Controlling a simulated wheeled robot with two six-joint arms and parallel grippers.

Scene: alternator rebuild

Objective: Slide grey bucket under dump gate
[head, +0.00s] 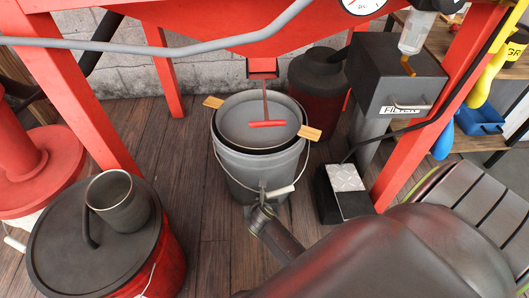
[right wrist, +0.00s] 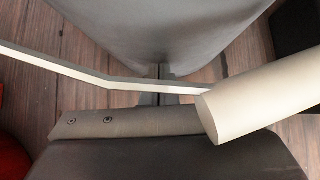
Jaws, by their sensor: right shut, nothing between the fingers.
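The grey bucket (head: 240,170) stands upright on the plank floor in the middle of the head view. A round dark-rimmed pan with two wooden handles (head: 311,132) sits on its top. The bucket's wire bail hangs down in front, with a pale grip (head: 281,191). The dump gate (head: 262,68) is a small red outlet under the red hopper; its rod and red handle (head: 267,124) overlap the pan in the picture. My right gripper (head: 262,207) is shut and empty at the bucket's front. In the right wrist view its fingertips (right wrist: 153,74) are close to the bucket wall (right wrist: 150,25), by the bail; contact is unclear. My left gripper is out of view.
Red frame legs (head: 75,90) stand either side. A red drum with a dark lid (head: 70,250) and metal cup (head: 118,200) is at lower left. A filter box (head: 395,75) and a black pedal block (head: 328,195) are right of the bucket. Floor left of the bucket is clear.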

